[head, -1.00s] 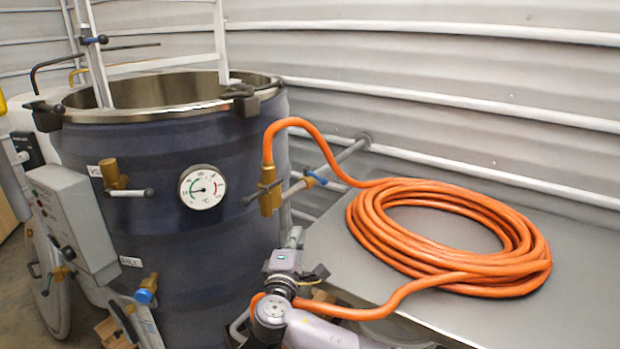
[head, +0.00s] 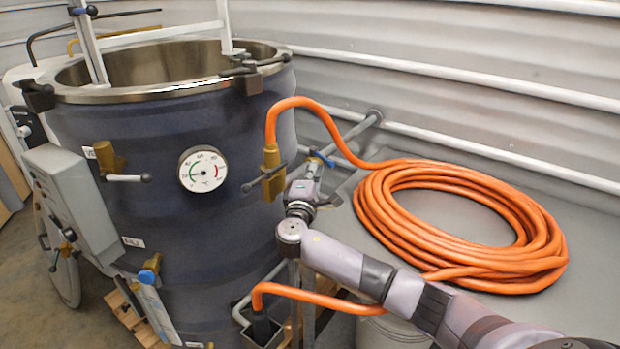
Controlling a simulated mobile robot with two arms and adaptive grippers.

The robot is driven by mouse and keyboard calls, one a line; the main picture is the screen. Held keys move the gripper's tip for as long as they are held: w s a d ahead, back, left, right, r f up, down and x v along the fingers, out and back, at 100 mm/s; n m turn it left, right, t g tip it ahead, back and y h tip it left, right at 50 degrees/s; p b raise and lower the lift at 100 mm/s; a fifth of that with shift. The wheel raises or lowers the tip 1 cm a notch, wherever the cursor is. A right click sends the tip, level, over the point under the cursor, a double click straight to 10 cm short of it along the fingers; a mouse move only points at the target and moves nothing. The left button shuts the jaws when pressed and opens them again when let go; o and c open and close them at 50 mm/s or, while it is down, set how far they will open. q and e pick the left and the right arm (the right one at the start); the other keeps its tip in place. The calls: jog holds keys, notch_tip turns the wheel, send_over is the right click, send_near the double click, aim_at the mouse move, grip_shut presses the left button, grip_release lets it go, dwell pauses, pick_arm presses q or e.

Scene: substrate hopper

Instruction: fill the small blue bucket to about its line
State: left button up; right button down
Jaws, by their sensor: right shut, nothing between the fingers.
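No small blue bucket shows in this view. A large dark blue vat (head: 200,255) with a steel rim stands at left centre. A brass valve (head: 271,172) on its right side carries an orange hose (head: 375,215), whose coil lies on the grey bench. The hose's lower run bends down into a dark fitting near the vat's foot. My left gripper is out of view.
The grey bench (head: 590,235) is right of the vat, with bare surface beyond the coil. A grey control box (head: 75,205), a dial gauge (head: 202,169) and another brass valve (head: 108,160) are on the vat. A pale container (head: 392,332) stands under the bench.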

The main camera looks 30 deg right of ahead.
jog(key=shift+w+d+r, duration=0.15)
jog(key=shift+w+d, duration=0.1)
jog(key=d+n+t+y+b, duration=0.1)
jog(key=y, duration=0.1)
jog(key=s+d+n+t+y+b, duration=0.1)
jog(key=d+n+t+y, duration=0.1)
dwell(0.6)
jog(key=shift+s+d, duration=0.1)
